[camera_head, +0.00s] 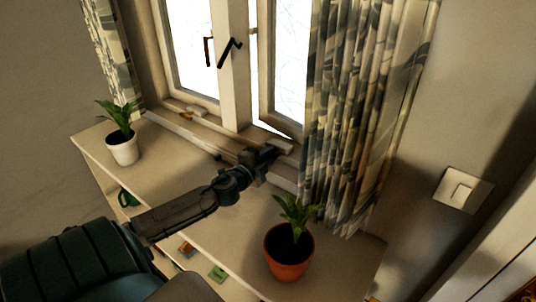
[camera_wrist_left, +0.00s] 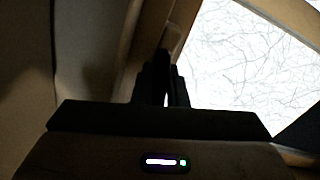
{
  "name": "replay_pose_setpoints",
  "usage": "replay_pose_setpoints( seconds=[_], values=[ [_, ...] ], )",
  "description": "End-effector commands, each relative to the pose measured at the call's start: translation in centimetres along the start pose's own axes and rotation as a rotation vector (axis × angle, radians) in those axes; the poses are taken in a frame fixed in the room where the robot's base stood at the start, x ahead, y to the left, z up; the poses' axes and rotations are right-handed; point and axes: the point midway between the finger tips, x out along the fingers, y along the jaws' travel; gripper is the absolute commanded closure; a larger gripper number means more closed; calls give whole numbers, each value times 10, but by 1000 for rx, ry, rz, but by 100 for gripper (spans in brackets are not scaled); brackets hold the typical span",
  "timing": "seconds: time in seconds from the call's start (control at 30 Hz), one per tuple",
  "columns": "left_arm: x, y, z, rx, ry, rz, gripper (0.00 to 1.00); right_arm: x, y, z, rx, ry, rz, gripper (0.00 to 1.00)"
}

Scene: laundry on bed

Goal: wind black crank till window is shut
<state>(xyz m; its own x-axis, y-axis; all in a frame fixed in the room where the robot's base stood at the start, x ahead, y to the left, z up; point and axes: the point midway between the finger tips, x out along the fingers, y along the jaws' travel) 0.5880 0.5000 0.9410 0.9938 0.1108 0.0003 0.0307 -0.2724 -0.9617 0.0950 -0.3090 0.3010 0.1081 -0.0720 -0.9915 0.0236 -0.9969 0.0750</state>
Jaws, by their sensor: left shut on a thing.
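The window's right sash (camera_head: 267,75) stands ajar, swung out at an angle from the frame. My left gripper (camera_head: 276,150) reaches over the sill to the foot of this sash. In the left wrist view my left gripper (camera_wrist_left: 163,88) has its fingers close together around a small dark piece, which I take to be the black crank (camera_wrist_left: 165,58). In the head view the crank is hidden by the gripper or too dark to pick out. My right gripper is not in view.
A plant in a terracotta pot (camera_head: 289,254) stands right of my left forearm, and a plant in a white pot (camera_head: 122,148) stands at the left. A patterned curtain (camera_head: 350,130) hangs close right of the gripper. A black handle (camera_head: 230,50) is on the middle post.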

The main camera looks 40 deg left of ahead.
Motion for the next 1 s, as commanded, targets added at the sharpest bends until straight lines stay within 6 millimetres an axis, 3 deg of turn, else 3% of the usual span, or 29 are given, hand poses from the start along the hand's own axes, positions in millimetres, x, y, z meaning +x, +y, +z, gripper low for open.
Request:
replay_pose_setpoints(
  seconds=[1.0],
  values=[
    [-1, -1, 0, 938, 0, 4, 100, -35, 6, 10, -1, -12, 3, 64]
  ],
)
